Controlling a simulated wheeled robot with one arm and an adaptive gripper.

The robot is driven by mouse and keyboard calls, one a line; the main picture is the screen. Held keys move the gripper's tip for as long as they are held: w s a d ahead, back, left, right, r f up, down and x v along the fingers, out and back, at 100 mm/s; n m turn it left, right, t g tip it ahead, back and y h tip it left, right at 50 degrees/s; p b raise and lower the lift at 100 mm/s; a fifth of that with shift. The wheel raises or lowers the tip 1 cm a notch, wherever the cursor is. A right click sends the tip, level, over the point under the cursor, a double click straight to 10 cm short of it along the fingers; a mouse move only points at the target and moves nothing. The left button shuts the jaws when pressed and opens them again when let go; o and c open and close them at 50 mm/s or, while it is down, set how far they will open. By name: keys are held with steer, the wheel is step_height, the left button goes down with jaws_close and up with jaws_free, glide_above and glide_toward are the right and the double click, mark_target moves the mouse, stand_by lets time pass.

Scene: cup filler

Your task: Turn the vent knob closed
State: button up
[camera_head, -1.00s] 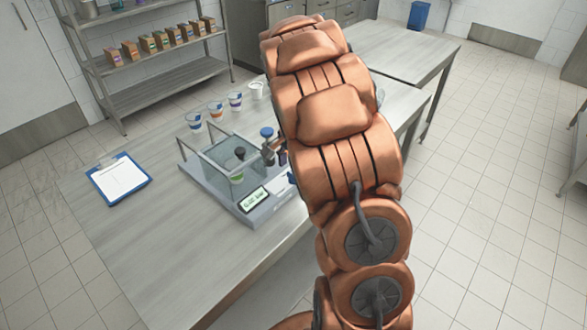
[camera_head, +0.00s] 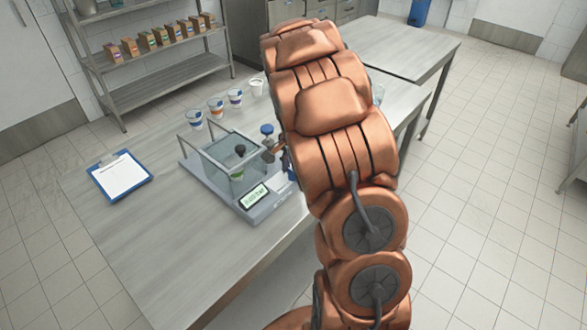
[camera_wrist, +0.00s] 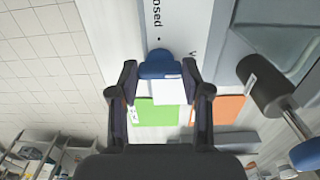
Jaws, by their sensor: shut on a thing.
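The vent knob (camera_wrist: 158,66) is a blue knob on the white panel in the wrist view, beside dark lettering that is partly cut off. My gripper (camera_wrist: 159,78) has its two dark fingers on either side of this knob and is shut on it. A white patch shows just below the knob, between the fingers. In the head view the filler (camera_head: 265,206), a grey base with a clear box and a small lit display, stands on the table. My arm hides most of the gripper and the knob there.
In the wrist view a dark cylinder (camera_wrist: 264,86) on a metal rod stands close right of the fingers. In the head view a blue-topped post (camera_head: 267,130) stands behind the box. Several cups (camera_head: 216,106) line the back, and a clipboard (camera_head: 120,176) lies left.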

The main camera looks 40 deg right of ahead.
steer(key=shift+c, duration=1.2)
steer(key=shift+f+b, duration=0.1)
steer(key=shift+b, duration=0.3)
steer(key=shift+f+n+b, duration=0.2)
steer(key=shift+n+b, duration=0.8)
steer(key=shift+b, duration=0.1)
steer(key=n+b, duration=0.2)
steer(key=shift+n+b, duration=0.3)
steer(key=shift+b, duration=0.1)
steer(key=n+b, duration=0.3)
steer(key=shift+r+n, duration=0.1)
steer(key=shift+n, duration=0.3)
steer(key=n+b, duration=0.3)
steer(key=n, duration=0.2)
steer(key=shift+r+n+b, duration=0.15)
steer(key=shift+n+b, duration=0.35)
steer(key=shift+n, duration=1.8)
